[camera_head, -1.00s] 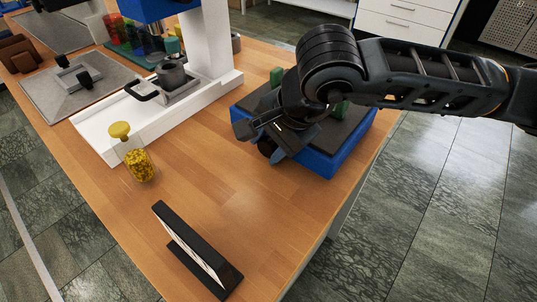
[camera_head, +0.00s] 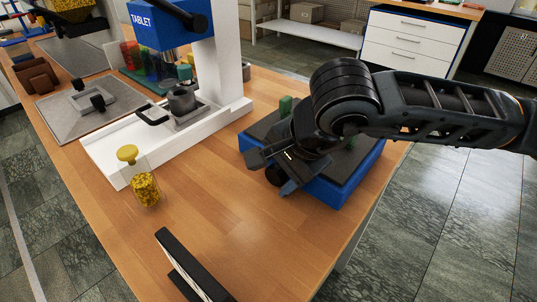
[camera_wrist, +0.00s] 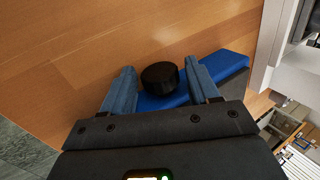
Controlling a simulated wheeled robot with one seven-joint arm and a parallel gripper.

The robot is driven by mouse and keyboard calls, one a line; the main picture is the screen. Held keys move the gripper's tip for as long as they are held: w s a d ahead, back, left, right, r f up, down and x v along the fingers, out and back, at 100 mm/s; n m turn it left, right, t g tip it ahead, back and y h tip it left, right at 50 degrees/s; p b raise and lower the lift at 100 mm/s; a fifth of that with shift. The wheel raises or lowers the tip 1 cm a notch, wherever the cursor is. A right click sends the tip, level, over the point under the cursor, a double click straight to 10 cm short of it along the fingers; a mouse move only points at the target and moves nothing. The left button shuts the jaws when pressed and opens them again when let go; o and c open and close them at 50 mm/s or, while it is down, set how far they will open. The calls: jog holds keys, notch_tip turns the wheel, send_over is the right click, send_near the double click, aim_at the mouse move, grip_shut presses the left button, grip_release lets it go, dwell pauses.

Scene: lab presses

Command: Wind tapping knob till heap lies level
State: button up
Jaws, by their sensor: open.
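A round black knob (camera_head: 273,175) sits at the front of a low blue box (camera_head: 322,190) with a dark grey top. In the wrist view the knob (camera_wrist: 160,78) shows between the two blue fingers of my gripper (camera_wrist: 159,68), beside the blue box (camera_wrist: 223,66). My gripper (camera_head: 275,170) is open, with one finger on each side of the knob and small gaps visible. Two green pieces (camera_head: 286,105) stand on the box top. My arm covers much of that top, and no heap is visible on it.
A stoppered jar of yellow granules (camera_head: 145,188) stands left of the box. A white press marked TABLET (camera_head: 224,62) is behind it. A black-framed panel (camera_head: 185,270) stands at the front. The wooden table (camera_head: 225,215) is clear between them.

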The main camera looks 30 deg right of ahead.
jog(key=shift+p, duration=0.6)
jog(key=shift+r+g+p, duration=0.2)
jog(key=shift+g+p, duration=0.2)
jog(key=shift+p, duration=0.65)
jog(key=shift+w+p, duration=0.1)
jog(key=shift+p, duration=0.45)
jog(key=g+p, duration=0.1)
jog(key=p, duration=0.2)
jog(key=shift+r+h, duration=0.1)
jog(key=shift+h, duration=0.2)
jog(key=shift+w+g+p, duration=0.1)
jog(key=shift+g+p, duration=0.3)
jog(key=shift+p, duration=0.8)
